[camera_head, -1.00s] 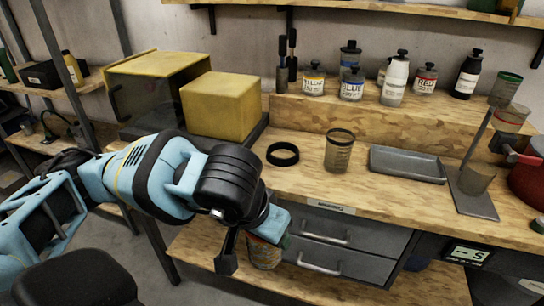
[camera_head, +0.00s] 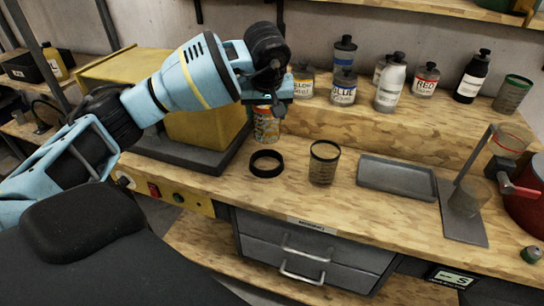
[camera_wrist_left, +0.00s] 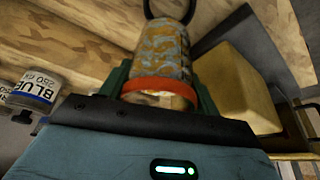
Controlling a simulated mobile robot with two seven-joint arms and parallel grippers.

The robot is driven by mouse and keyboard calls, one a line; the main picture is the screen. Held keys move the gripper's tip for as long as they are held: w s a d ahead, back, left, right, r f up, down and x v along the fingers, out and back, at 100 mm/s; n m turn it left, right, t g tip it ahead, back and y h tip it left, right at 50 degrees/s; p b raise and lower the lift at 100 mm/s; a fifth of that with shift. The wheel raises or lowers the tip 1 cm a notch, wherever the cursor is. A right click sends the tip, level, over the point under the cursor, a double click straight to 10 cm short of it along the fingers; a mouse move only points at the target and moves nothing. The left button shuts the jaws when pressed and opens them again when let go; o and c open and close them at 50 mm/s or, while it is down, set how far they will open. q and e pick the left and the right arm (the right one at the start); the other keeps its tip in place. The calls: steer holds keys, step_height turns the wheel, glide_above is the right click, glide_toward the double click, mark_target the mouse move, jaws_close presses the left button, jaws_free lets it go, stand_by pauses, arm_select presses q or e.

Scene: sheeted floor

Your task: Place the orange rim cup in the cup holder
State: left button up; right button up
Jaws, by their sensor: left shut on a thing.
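The orange rim cup (camera_head: 266,127), with mottled orange and grey sides, is in my left gripper (camera_head: 265,103) above the back left of the bench. In the left wrist view the cup (camera_wrist_left: 158,55) sits between the two green fingers, with its orange rim nearest the palm. The left gripper is shut on it. A black ring (camera_head: 266,172) lies on the bench, and a metal stand (camera_head: 464,225) with clear cup-like vessels is at the right. I cannot tell for sure which is the cup holder. My right gripper is out of view.
A dark-rimmed cup (camera_head: 323,166) stands right of the ring, beside a grey tray (camera_head: 397,178). Paint bottles (camera_head: 391,85) line the raised back ledge. A yellow box (camera_head: 205,130) is behind my left arm. The bench front is mostly clear.

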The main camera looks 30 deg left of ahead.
mark_target(266, 134)
arm_select(q)
steer(key=shift+a+r, duration=0.1)
steer(key=shift+s+f, duration=0.2)
steer(key=shift+f, duration=0.15)
step_height(266, 134, down, 5)
steer(key=shift+f, duration=0.6)
steer(key=shift+w+f, duration=0.1)
steer(key=shift+f, duration=1.45)
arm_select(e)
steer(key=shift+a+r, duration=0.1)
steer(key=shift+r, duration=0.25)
arm_select(q)
steer(key=shift+f, duration=0.2)
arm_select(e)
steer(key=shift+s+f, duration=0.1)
arm_select(q)
steer(key=o, duration=1.3)
steer(key=shift+r, duration=0.15)
